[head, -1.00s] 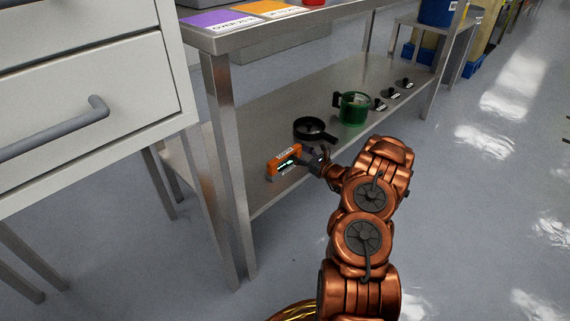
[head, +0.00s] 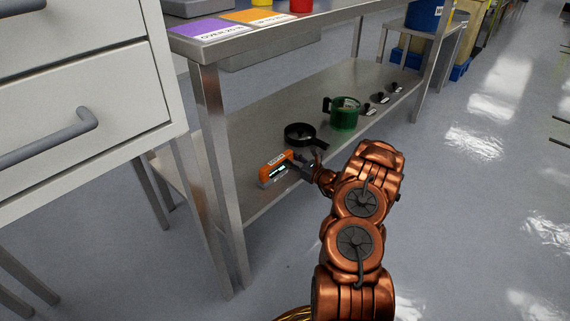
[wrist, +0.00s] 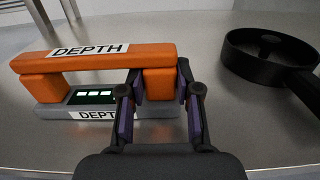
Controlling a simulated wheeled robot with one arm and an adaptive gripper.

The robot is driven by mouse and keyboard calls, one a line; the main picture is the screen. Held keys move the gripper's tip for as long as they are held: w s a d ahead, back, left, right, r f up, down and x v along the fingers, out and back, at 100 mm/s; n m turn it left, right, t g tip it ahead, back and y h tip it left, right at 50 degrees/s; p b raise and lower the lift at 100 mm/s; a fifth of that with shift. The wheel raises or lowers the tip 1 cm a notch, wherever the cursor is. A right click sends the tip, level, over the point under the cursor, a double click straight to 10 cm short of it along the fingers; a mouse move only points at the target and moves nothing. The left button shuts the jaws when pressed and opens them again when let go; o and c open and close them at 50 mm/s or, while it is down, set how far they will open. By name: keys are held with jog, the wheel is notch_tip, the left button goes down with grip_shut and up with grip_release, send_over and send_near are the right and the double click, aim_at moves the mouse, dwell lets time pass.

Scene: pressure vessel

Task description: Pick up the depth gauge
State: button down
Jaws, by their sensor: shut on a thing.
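The depth gauge (head: 278,171) is an orange handle block over a grey base, with a small dark display and DEPTH labels. It is at the front left of the lower steel shelf in the head view. In the wrist view the depth gauge (wrist: 110,56) lies across the left half, tilted slightly. My gripper (head: 302,166) reaches it from the right. In the wrist view the two fingers of my gripper (wrist: 160,108) are closed on either side of its right orange post. Whether the base touches the shelf is hard to tell.
A black round pan-like item (head: 300,134) with a handle sits just behind the gauge, to the right in the wrist view (wrist: 270,55). A green mug-like container (head: 344,113) and several small black-knobbed items (head: 383,97) stand farther along the shelf (head: 262,118). The upper tabletop (head: 290,27) overhangs.

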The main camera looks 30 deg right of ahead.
notch_tip(320, 180, up, 4)
jog(key=shift+r+p, duration=0.2)
jog(key=shift+p, duration=0.95)
jog(key=a+p+v, duration=0.2)
jog(key=p+v, duration=0.2)
jog(key=v, duration=1.1)
jog(key=shift+s+r, duration=0.35)
jog(key=shift+s, duration=0.3)
notch_tip(320, 180, up, 35)
jog(key=p, duration=3.5)
jog(key=shift+f, duration=0.15)
